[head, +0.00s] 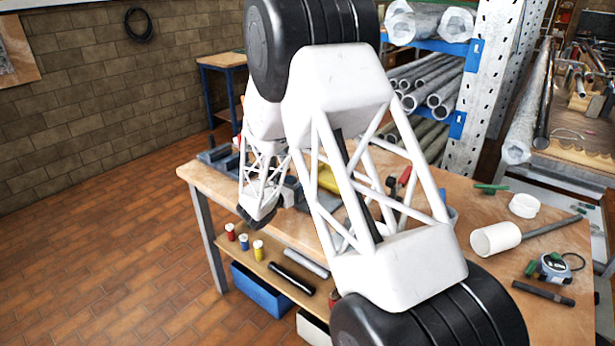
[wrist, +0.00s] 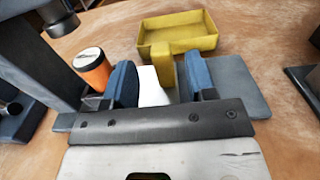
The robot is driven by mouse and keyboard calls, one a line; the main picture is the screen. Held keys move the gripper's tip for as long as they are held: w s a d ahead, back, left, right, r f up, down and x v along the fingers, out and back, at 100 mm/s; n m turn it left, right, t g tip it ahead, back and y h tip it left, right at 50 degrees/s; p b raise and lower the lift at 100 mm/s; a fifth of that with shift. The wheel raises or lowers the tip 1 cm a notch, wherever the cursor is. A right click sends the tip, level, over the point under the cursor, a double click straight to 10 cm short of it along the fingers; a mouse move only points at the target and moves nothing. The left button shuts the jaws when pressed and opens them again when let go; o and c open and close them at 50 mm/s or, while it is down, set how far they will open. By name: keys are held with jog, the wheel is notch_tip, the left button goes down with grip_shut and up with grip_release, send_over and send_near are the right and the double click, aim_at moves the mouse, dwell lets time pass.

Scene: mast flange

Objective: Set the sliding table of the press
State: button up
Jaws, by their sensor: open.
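In the wrist view a dark blue-grey machine, which looks like the press (wrist: 45,60), stands at the left. A flat grey-blue plate (wrist: 243,88) lies low behind and to the right of my fingers. My gripper (wrist: 161,68) is open, with its two blue fingers apart. An upright yellow block (wrist: 165,62) shows between the fingers, and a white piece (wrist: 151,90) lies beside it. I cannot tell whether either finger touches the block, or which part is the sliding table. In the head view my arm hides the gripper and most of the press.
An orange cylinder with a white top (wrist: 92,70) stands close beside the left finger. A yellow tray (wrist: 180,45) lies behind the fingers.

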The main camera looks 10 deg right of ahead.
jog(key=shift+x, duration=3.35)
grip_shut()
